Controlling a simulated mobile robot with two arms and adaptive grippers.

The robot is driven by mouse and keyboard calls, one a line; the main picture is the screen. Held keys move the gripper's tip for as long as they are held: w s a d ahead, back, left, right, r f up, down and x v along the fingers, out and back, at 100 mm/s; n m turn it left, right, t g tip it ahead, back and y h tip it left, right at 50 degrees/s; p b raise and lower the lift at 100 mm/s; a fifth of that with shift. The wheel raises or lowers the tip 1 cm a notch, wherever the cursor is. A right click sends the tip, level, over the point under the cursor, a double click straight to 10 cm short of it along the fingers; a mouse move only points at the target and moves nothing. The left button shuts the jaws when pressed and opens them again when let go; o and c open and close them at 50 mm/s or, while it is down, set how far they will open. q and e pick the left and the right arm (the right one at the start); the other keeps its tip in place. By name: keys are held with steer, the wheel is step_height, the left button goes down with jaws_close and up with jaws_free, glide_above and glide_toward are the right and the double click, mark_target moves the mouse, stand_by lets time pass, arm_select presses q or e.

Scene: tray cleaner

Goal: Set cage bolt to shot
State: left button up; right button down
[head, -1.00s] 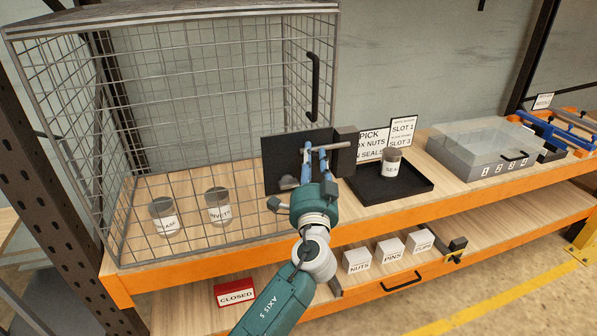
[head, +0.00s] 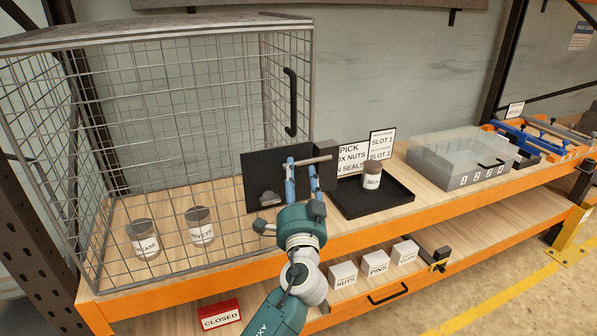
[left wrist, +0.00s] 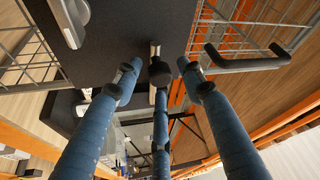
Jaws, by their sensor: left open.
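The cage (head: 150,120) has a black plate (head: 262,165) at its front right. A grey metal bolt bar (head: 318,160) lies crosswise there, its right end in front of a dark block (head: 325,178); whether it enters the block I cannot tell. My left gripper (head: 301,165) is open, its blue fingers pointing at the bar. In the left wrist view the left gripper (left wrist: 160,68) has its fingertips spread around a dark round knob (left wrist: 160,72) on a short metal stem (left wrist: 154,48). I cannot tell whether any finger touches it. My right gripper is not in view.
A black vertical handle (head: 290,102) is on the cage's right side. Two labelled jars (head: 143,240) stand inside the cage. A black tray (head: 375,205) with one jar (head: 372,176) and a lidded grey box (head: 462,160) stand to the right. A red CLOSED sign (head: 221,315) is below.

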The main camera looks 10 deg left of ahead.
arm_select(q)
steer(key=v, duration=1)
steer(key=shift+s+d, duration=0.25)
steer(key=shift+d, duration=0.05)
steer(key=shift+r, duration=0.1)
step_height(320, 180, down, 26)
steer(key=d+m+g+h, duration=0.1)
steer(key=m+g+h, duration=0.15)
steer(key=g, duration=0.25)
steer(key=s+a+f+n+g+h, duration=0.15)
steer(key=s+f, duration=0.25)
steer(key=f, duration=0.4)
steer(key=s+f+g, duration=0.2)
steer(key=s+f, duration=0.1)
steer(key=f, duration=0.5)
steer(key=s+a+f+g+h, duration=0.1)
steer(key=s+f+g, duration=0.1)
steer(key=s+f, duration=0.35)
steer(key=s+a+f+n+g, duration=0.2)
steer(key=s+f, duration=0.6)
steer(key=s, duration=0.5)
steer(key=s+a+f+n+g, duration=0.2)
steer(key=s+a+f, duration=0.3)
steer(key=s+f, duration=0.4)
steer(key=s+a+f+n+g, duration=0.3)
steer(key=s+f, duration=0.6)
steer(key=s, duration=0.9)
steer(key=shift+g+b, duration=0.4)
steer(key=shift+g, duration=0.25)
